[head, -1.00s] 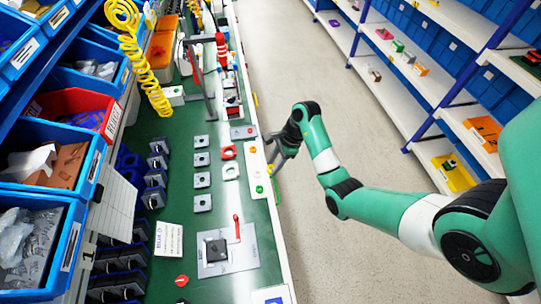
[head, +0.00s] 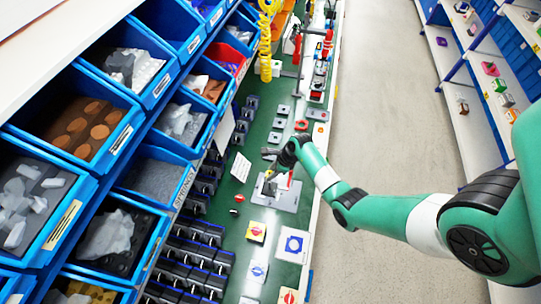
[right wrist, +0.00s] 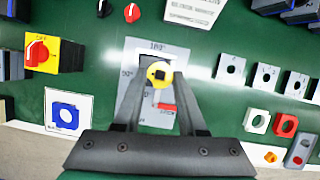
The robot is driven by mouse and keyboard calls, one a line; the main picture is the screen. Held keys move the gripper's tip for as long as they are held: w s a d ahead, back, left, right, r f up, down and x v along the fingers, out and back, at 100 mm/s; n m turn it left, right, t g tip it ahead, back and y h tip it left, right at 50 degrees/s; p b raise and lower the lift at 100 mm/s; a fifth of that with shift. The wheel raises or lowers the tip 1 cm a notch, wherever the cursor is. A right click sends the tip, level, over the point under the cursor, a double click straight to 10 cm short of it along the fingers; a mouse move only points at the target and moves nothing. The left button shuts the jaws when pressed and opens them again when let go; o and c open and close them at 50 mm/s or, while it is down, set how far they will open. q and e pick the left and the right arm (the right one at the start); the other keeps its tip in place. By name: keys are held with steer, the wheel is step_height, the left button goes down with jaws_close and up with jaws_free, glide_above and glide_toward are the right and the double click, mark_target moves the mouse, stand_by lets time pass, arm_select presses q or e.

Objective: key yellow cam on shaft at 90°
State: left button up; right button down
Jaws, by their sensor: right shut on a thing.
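The cam is over the grey plate (right wrist: 171,55), which has angle marks such as 180° and a red lever (right wrist: 165,108). In the head view my right gripper (head: 269,172) is above the same plate (head: 286,203). The shaft is hidden behind the cam and fingers, so I cannot tell whether they touch. My left gripper is not in view.
Square grey plates (right wrist: 231,69) and red and white rings (right wrist: 285,125) lie to the right in the right wrist view. A yellow switch with a red knob (right wrist: 40,50) and a blue-marked card (right wrist: 68,114) are on the left. Blue bins (head: 85,115) line the bench's left side.

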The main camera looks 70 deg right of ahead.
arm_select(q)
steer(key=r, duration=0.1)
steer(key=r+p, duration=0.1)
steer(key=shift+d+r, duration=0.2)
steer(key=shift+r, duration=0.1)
arm_select(e)
steer(key=shift+s+a+r, duration=0.15)
steer(key=shift+a+r, duration=0.15)
steer(key=shift+r, duration=0.2)
steer(key=shift+s+a+r, duration=0.1)
steer(key=shift+a+r, duration=0.15)
steer(key=shift+r, duration=0.2)
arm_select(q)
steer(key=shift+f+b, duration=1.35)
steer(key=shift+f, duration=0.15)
arm_select(e)
steer(key=shift+f, duration=2.4)
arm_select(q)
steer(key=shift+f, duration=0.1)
arm_select(e)
steer(key=shift+f, duration=0.1)
